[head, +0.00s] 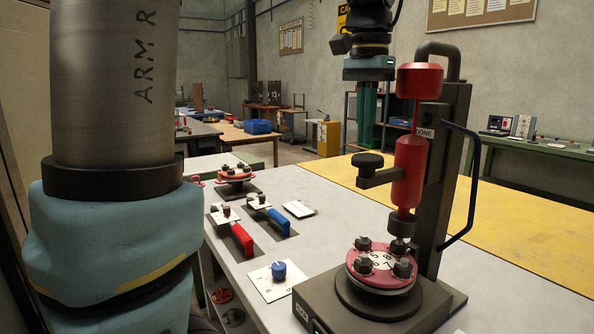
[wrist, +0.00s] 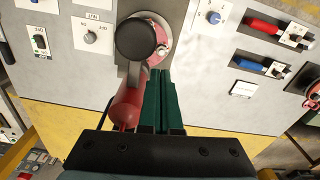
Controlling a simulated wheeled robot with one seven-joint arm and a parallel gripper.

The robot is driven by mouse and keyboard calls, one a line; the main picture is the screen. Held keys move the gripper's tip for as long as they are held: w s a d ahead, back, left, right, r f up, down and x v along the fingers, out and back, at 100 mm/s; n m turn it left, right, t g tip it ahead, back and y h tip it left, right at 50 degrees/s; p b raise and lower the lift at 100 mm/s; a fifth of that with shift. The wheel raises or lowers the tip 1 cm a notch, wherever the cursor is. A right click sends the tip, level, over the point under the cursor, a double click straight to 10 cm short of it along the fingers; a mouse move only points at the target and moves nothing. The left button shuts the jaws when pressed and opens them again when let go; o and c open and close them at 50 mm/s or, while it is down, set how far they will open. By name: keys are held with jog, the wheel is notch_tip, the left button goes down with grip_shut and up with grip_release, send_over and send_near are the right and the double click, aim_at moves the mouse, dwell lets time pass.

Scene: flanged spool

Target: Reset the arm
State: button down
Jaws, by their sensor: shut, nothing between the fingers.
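My gripper (head: 367,138) hangs in the upper middle of the head view, fingers pointing down, behind and left of the black stand with the red cylinder. Its green fingers lie together with nothing between them; they also show in the wrist view (wrist: 162,75). My gripper is well above the table and apart from the spool.
The stand (head: 455,130) carries a red cylinder (head: 409,170), a side knob (head: 367,160) and a curved handle. Red (head: 242,238) and blue (head: 278,221) handled tools, a blue-knob plate (head: 279,271) and another red flanged piece (head: 235,173) lie left. The yellow table area (head: 520,235) is clear.

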jog(key=w+a+f+n, duration=0.3)
jog(key=a+f+n, duration=0.2)
jog(key=a+f, duration=0.85)
jog(key=s+a+f+n+t, duration=0.1)
jog(key=s+a+f+n, duration=0.3)
jog(key=a+f, duration=0.4)
notch_tip(320, 180, down, 4)
jog(key=shift+s+a, duration=0.4)
jog(key=shift+s, duration=0.25)
jog(key=c, duration=1.6)
grip_release()
